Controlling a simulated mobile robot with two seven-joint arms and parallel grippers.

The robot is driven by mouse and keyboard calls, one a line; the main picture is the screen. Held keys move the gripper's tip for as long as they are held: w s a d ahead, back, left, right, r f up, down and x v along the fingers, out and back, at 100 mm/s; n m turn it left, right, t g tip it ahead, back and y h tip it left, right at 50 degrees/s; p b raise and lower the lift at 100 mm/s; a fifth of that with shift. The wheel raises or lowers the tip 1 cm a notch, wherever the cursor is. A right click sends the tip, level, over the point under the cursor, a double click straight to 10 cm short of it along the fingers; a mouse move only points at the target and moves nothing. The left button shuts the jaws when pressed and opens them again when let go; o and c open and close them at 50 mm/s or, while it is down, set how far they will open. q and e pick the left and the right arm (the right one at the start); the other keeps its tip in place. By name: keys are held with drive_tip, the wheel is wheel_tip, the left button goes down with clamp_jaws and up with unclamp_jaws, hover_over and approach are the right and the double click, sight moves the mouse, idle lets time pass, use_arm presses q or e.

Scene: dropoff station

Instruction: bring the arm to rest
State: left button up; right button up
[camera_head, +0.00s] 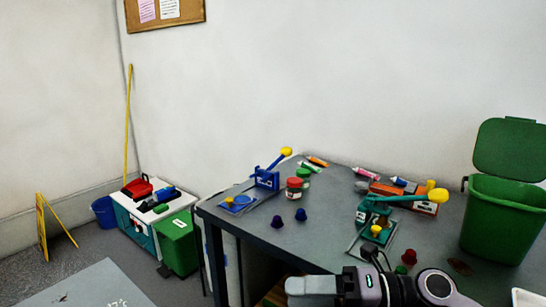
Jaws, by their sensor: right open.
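My right gripper (303,286) is at the bottom edge of the head view, in front of the near edge of the dark grey table (330,235). Its pale finger end points left and its jaws are open. I see nothing held between them. The dark wrist and rounded joint of my right arm (435,287) are to its right, partly cut off by the frame. My left gripper is not in view.
The table holds a blue lever press (267,180), a green lever press (373,212), jars, small dark cups and tubes. A green lidded bin (500,225) stands at the right.

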drive_tip(key=d+f+m+t+h+p, duration=0.1)
drive_tip(key=d+f+m+t+h, duration=0.3)
drive_tip(key=m, duration=0.5)
drive_tip(key=s+d+f+m+t+h+p, duration=0.1)
drive_tip(key=d+f+m+t+h, duration=0.15)
drive_tip(key=m+t, duration=0.5)
drive_tip(key=d+f+m+t+h+p, duration=0.2)
drive_tip(key=d+f+m+t+h, duration=0.15)
drive_tip(key=m, duration=0.75)
drive_tip(key=s+d+f+m+g+h, duration=0.2)
drive_tip(key=s+f+m+g, duration=0.1)
drive_tip(key=s+f, duration=0.4)
drive_tip(key=s+d+f+m+g+h+p, duration=0.1)
drive_tip(key=s+d+f+m+g+h, duration=0.2)
drive_tip(key=s+f+m, duration=0.2)
wheel_tip(320, 180, down, 3)
drive_tip(key=shift+s+d+m, duration=0.15)
drive_tip(key=shift+s+m, duration=0.2)
drive_tip(key=shift+s, duration=0.7)
